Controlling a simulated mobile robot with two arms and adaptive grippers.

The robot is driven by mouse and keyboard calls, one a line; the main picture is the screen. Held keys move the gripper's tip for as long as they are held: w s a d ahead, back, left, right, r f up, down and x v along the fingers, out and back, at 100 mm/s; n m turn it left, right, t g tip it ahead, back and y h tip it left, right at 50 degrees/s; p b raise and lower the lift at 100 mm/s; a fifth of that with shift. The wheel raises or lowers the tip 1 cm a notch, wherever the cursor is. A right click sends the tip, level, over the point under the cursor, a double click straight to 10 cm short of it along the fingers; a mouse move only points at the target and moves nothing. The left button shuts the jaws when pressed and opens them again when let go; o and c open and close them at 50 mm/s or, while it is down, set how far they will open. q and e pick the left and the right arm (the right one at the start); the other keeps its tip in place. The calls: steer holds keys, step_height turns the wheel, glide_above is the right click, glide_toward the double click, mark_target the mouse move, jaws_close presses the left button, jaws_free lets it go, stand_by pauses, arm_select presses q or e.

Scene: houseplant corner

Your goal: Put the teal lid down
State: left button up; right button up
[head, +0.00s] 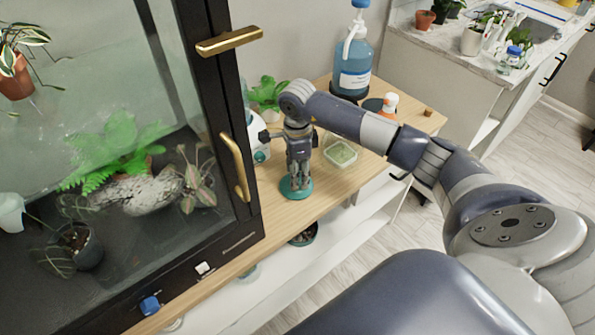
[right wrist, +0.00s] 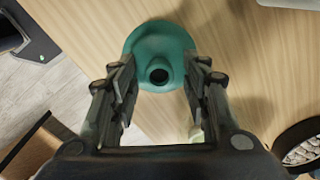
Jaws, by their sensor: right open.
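The teal lid (head: 296,188) lies on the wooden tabletop in the head view, right below my right gripper (head: 297,178). In the right wrist view the teal lid (right wrist: 158,52) is round with a raised middle and a dark round spot. My right gripper (right wrist: 158,90) is open, with its two fingers on either side of the lid's near part. I cannot tell whether the fingers touch it. My left gripper is not in view.
A glass plant cabinet (head: 130,160) with brass handles stands left of the lid. The tabletop's front edge is close to the lid.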

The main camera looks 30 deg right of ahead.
steer(key=shift+r, duration=0.1)
steer(key=shift+r, duration=0.2)
step_height(320, 180, up, 12)
steer(key=b, duration=0.1)
steer(key=shift+b, duration=0.4)
steer(key=shift+f, duration=0.15)
